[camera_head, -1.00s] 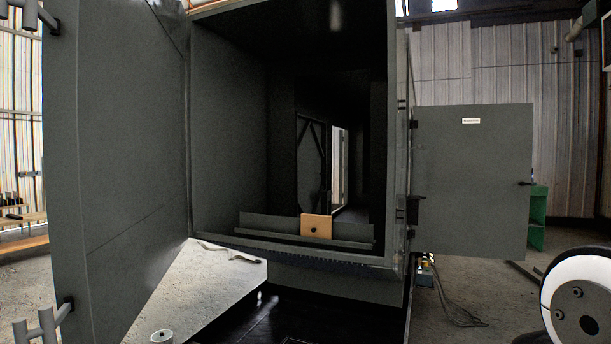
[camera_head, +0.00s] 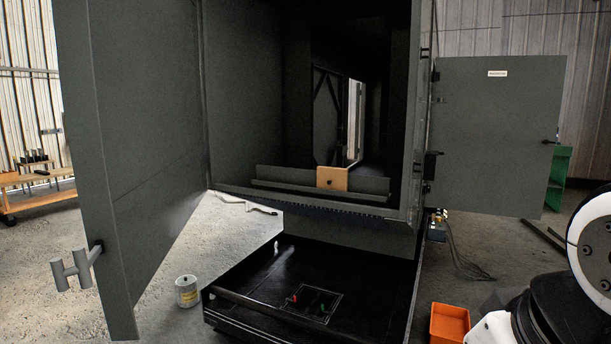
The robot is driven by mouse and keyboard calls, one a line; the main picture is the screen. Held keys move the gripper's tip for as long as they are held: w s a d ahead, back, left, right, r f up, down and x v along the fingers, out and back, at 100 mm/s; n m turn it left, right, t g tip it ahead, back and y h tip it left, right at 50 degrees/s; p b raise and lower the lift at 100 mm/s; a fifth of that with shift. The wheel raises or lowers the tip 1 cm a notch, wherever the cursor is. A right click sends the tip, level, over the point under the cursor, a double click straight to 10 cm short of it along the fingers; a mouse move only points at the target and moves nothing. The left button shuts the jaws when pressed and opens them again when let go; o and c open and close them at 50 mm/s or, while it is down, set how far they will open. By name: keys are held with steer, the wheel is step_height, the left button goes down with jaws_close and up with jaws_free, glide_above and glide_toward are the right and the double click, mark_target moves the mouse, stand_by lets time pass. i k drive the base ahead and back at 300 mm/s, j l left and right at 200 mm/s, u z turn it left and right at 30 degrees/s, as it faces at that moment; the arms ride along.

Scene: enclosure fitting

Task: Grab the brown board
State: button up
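The brown board (camera_head: 332,179) is a small tan plate with a dark round spot near its middle. It stands upright at the front of the open grey enclosure (camera_head: 243,120), against a long low grey rail (camera_head: 290,180) on the enclosure floor. My gripper is not in view. Only a white and black part of my arm shows at the right edge.
The enclosure's left door (camera_head: 130,150) and right door (camera_head: 490,140) stand open. Below is a black base tray (camera_head: 260,290). A white can (camera_head: 187,291) stands on the floor at left, an orange bin (camera_head: 449,324) at lower right. Cables (camera_head: 458,255) hang below the right door.

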mark_target(327, 178)
steer(key=i+j+z, duration=0.2)
steer(key=i, duration=0.4)
steer(key=i+j+z, duration=0.2)
steer(key=i+j, duration=0.2)
steer(key=i, duration=0.2)
steer(key=i+j+z, duration=0.2)
steer(key=i+j, duration=0.2)
steer(key=i, duration=0.15)
